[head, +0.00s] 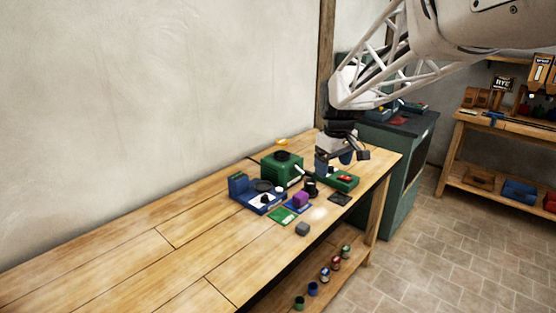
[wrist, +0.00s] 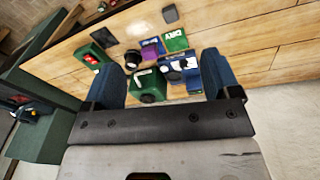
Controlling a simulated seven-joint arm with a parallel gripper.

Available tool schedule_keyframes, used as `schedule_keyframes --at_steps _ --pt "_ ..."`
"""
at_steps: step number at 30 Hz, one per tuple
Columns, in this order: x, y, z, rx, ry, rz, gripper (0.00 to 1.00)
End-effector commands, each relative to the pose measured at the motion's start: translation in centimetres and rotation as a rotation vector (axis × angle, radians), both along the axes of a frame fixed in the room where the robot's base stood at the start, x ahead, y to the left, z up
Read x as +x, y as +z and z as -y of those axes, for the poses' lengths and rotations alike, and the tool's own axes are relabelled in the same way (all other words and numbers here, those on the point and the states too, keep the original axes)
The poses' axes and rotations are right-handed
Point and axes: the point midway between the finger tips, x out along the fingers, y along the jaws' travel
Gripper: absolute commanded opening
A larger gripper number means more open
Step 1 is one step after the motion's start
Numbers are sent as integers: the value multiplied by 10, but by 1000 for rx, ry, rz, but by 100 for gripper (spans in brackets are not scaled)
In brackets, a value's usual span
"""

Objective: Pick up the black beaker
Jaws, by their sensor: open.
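The black beaker (head: 311,189) stands upright on the wooden bench, between a purple block and a green tray. In the wrist view it shows as a dark round shape (wrist: 133,58), beside the green machine and toward the left finger. My gripper (head: 335,166) hangs over the bench, above and a little right of the beaker in the head view. Its two blue fingers (wrist: 162,76) are spread apart with nothing held between them. The beaker is clear of both fingers.
Close around the beaker are the green machine (head: 283,171), purple block (head: 300,199), green tray (head: 345,184) and blue device (head: 254,197). A green card (head: 282,215), grey block (head: 302,229) and dark mat (head: 340,199) lie nearby. The bench's left part is clear.

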Motion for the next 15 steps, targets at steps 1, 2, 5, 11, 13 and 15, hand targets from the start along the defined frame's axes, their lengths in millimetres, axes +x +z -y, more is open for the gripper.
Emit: schedule_keyframes --at_steps 1,2,5,11,13,15 --pt "15 -5 0 -2 19 -7 83" --pt "22 -6 0 -3 33 -9 83" --pt "48 -14 0 -8 76 -19 83" --pt "99 -32 1 -15 163 -35 83" --pt "116 -40 1 -17 193 -40 83" --pt "133 -48 1 -19 224 -47 83"
